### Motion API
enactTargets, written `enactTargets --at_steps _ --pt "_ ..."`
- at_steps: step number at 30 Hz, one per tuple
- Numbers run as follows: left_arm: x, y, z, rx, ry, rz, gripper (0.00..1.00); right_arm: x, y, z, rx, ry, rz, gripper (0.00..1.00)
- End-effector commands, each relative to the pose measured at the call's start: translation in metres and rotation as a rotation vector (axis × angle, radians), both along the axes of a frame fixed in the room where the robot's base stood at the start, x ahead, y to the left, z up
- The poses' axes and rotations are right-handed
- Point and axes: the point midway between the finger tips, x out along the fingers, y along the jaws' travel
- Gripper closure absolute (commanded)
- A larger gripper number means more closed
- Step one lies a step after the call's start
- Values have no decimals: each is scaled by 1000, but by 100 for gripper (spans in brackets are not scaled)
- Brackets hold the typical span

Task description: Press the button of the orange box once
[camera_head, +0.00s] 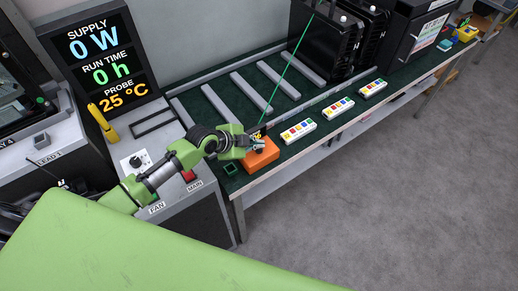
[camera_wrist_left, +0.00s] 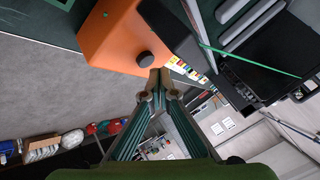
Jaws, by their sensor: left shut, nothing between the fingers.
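The orange box (camera_head: 261,157) sits at the near left corner of the dark green bench top. It also shows large in the left wrist view (camera_wrist_left: 112,38), with a dark round button (camera_wrist_left: 145,60) on its face. My left gripper (camera_head: 257,143) is over the box in the head view and partly hides its top. In the left wrist view, the shut, empty fingertips (camera_wrist_left: 159,72) are close beside the button. I cannot tell whether they touch it. My right gripper is not in view.
White strips with coloured buttons (camera_head: 298,131) line the bench's front edge to the right. Black finned housings (camera_head: 325,45) stand at the back. A grey console (camera_head: 165,170) with a red MAIN switch (camera_head: 189,176) is left of the box. A thin green line crosses above the bench.

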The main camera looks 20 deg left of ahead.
Motion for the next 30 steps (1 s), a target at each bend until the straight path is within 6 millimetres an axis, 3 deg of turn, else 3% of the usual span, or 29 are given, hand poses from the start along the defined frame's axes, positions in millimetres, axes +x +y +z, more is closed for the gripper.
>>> enactTargets --at_steps 30 --pt "0 0 -13 0 0 0 100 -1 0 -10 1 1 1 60"
